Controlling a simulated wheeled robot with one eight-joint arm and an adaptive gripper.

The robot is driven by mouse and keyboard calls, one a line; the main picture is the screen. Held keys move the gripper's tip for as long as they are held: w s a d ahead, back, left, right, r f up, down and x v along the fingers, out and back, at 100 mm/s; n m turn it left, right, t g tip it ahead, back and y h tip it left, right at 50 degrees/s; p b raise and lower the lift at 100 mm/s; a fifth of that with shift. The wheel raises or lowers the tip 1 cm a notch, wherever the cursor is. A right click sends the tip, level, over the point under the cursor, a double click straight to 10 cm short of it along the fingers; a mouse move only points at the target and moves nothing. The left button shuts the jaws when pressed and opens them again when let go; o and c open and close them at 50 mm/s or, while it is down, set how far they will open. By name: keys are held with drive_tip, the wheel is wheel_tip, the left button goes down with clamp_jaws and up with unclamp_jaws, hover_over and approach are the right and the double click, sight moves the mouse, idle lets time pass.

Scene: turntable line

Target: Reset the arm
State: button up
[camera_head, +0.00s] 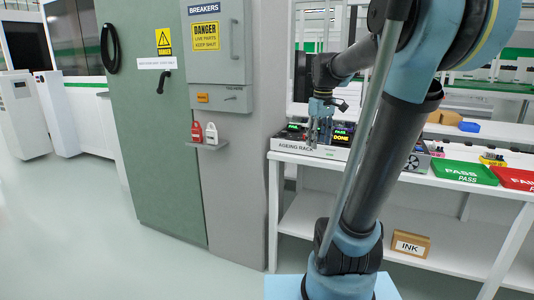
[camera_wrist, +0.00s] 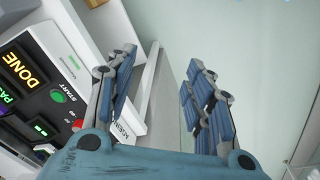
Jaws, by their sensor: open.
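My gripper (camera_head: 320,130) points down in the head view, in front of the ageing rack (camera_head: 290,155) on the white bench. In the wrist view my gripper (camera_wrist: 160,85) has its two blue-padded fingers wide apart, with nothing between them but the bench edge and pale floor. The rack (camera_wrist: 60,75) lies to the left of the fingers there, with lit DONE and PASS displays and a green START button. I cannot tell whether a finger touches the rack. My arm hides part of the rack and bench in the head view.
A green PASS tray (camera_head: 463,172) and a red FAIL tray (camera_head: 515,179) sit on the bench (camera_head: 400,182) at right. An INK box (camera_head: 410,245) is on the lower shelf. A grey breaker cabinet (camera_head: 220,60) with padlocks stands left of the bench. The floor at left is clear.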

drive_tip(key=s+f+m+t, duration=0.1)
drive_tip(key=s+f+m, duration=0.5)
drive_tip(key=s+f, duration=1.4)
drive_tip(key=shift+s, duration=0.65)
drive_tip(key=shift+w+f, duration=0.15)
drive_tip(key=shift+w, duration=0.35)
